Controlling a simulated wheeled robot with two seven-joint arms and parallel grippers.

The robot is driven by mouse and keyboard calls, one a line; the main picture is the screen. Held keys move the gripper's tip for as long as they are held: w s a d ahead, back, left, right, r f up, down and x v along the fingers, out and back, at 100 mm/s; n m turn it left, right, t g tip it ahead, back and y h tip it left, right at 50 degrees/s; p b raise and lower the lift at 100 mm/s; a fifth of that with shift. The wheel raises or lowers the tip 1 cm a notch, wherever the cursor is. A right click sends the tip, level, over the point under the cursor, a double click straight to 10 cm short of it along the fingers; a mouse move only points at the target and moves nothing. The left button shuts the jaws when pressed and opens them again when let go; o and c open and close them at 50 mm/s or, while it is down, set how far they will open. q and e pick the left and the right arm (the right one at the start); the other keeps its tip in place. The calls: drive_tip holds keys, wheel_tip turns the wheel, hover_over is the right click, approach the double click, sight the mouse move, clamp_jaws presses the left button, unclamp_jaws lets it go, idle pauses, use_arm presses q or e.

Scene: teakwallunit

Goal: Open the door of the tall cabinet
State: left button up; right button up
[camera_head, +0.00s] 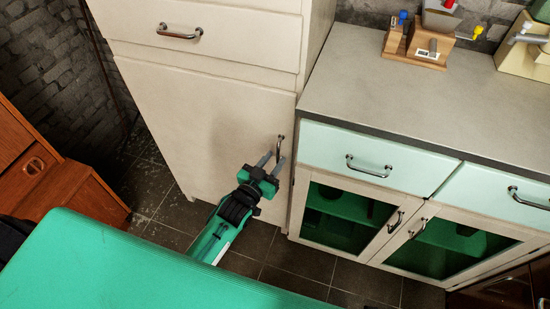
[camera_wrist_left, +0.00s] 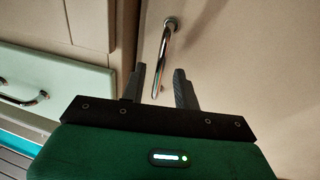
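The tall cabinet is cream white, with a large lower door (camera_head: 200,125) that looks closed. A vertical metal handle (camera_head: 280,147) sits near the door's right edge. My left gripper (camera_head: 271,161) is at that handle. In the left wrist view the handle (camera_wrist_left: 164,48) runs down between the two spread fingers of the gripper (camera_wrist_left: 160,85). The fingers look apart from it, and I cannot tell how deep it sits between them. My right gripper does not show in either view.
A drawer (camera_head: 205,30) with a horizontal handle is above the door. A low mint cabinet (camera_head: 375,165) with glass doors adjoins on the right. A brown wooden cabinet (camera_head: 40,165) stands at the left. Dark floor tiles (camera_head: 165,215) are clear before the door.

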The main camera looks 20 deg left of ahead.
use_arm(q)
drive_tip(key=shift+w+d, duration=0.15)
drive_tip(key=shift+w, duration=0.5)
clamp_jaws()
drive_tip(key=shift+s, duration=0.1)
